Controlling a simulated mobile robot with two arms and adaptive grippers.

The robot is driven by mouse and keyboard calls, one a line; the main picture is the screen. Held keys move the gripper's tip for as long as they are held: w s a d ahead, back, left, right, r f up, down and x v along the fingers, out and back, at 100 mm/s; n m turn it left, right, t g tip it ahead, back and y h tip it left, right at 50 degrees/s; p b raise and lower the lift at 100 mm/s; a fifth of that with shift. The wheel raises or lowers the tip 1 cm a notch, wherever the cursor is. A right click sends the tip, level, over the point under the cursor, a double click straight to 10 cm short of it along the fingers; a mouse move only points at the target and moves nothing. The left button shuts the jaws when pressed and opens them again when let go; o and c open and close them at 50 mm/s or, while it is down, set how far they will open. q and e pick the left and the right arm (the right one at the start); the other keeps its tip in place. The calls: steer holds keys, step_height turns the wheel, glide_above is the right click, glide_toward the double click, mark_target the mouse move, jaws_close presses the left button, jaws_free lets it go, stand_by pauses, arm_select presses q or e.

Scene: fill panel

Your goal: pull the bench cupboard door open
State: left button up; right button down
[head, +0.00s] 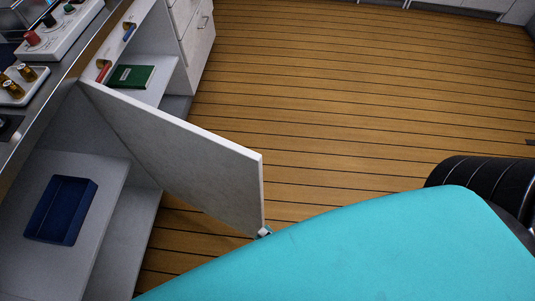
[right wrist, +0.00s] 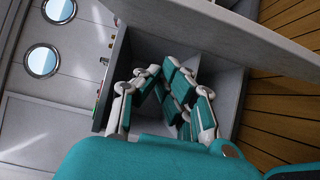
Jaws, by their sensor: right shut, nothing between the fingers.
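The white bench cupboard door (head: 185,160) stands swung well out from the bench over the wooden floor. Its hinged edge is at the bench front and its free edge points into the room. The open cupboard (head: 85,185) shows shelves, with a blue tray (head: 48,210) on one. A small part of my right gripper (head: 264,232) shows at the door's free lower corner; my teal arm hides the rest. In the right wrist view the right gripper (right wrist: 168,72) is shut and empty, with the door panel (right wrist: 225,35) close beyond it. I cannot tell whether they touch. My left gripper is not in view.
A green book (head: 132,76) lies in the open compartment beyond the door. Jars (head: 22,75) and other items stand on the bench top at the upper left. A white drawer unit (head: 195,35) stands farther along.

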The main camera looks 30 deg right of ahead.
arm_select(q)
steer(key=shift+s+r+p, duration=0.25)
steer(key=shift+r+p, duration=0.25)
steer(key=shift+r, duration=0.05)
arm_select(e)
steer(key=w, duration=1.1)
